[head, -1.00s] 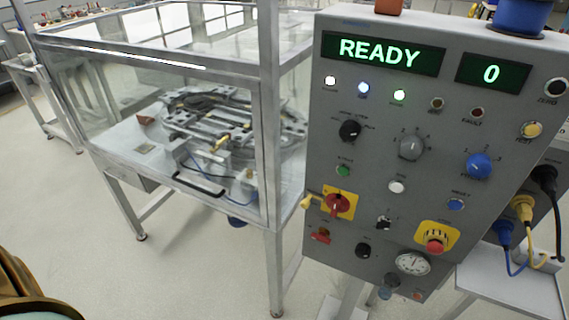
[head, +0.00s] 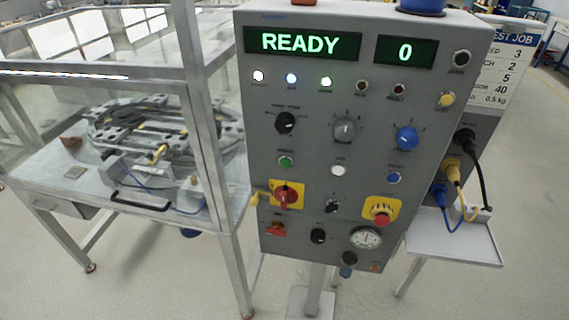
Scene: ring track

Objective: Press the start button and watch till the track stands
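The grey control panel (head: 340,110) stands at the centre of the head view. Its left display (head: 302,42) reads READY and its right display (head: 405,52) reads 0. White, blue and green lamps are lit in the row below; the lamps further right look dark. A green button (head: 286,162), likely the start button, sits at the left, above a red rotary switch on a yellow plate (head: 286,195); its label is too small to read. The ring track (head: 160,135) lies inside a clear-walled, metal-framed enclosure (head: 190,60) to the left. Neither of my grippers shows.
A red stop button on a yellow plate (head: 382,212) and a gauge (head: 366,238) sit low on the panel. Yellow, blue and black cables plug in at its right side above a small shelf (head: 455,238). A job sign (head: 503,70) stands behind. Pale floor is open in front.

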